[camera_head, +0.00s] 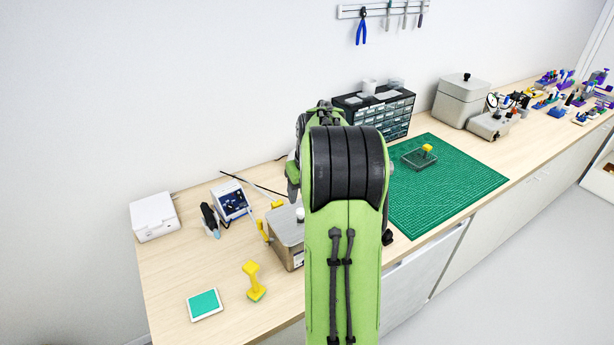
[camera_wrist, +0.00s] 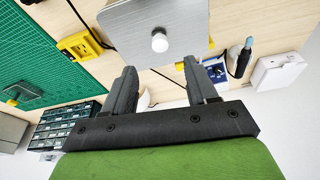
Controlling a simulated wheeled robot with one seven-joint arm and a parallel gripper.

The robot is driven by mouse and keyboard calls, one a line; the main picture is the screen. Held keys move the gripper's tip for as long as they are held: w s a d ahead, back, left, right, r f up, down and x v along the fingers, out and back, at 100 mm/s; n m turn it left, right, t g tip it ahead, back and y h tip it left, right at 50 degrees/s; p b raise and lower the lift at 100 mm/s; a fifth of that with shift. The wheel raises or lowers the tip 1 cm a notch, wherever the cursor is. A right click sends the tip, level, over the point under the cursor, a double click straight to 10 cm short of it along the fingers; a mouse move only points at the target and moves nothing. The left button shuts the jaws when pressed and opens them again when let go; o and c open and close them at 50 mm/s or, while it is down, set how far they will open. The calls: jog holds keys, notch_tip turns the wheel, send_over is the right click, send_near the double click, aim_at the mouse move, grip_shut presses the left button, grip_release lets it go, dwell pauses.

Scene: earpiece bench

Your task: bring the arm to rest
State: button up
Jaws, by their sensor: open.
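Beyond the fingertips is a metal box with a white knob (camera_wrist: 150,15), which also shows in the head view (camera_head: 289,229), partly hidden by my arm.
The green cutting mat (camera_head: 450,195) bears a small clear tray (camera_head: 418,160) with a yellow item. A drawer cabinet (camera_head: 390,118) stands behind.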

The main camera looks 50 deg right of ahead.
jog(key=v, duration=0.7)
jog(key=shift+r+p, duration=0.3)
jog(key=s+a+r+n+t, duration=0.1)
jog(key=a+r, duration=0.1)
jog(key=a, duration=0.7)
jog(key=s+a+r+n, duration=0.1)
jog(key=a+r, duration=0.2)
jog(key=a, duration=0.6)
jog(key=s+a+f+n+t+y, duration=0.1)
jog(key=s+a+f, duration=0.3)
jog(key=s+a, duration=0.8)
jog(key=shift+s+a+n+t, duration=0.3)
jog(key=shift+s+n, duration=0.5)
jog(key=shift+s, duration=0.1)
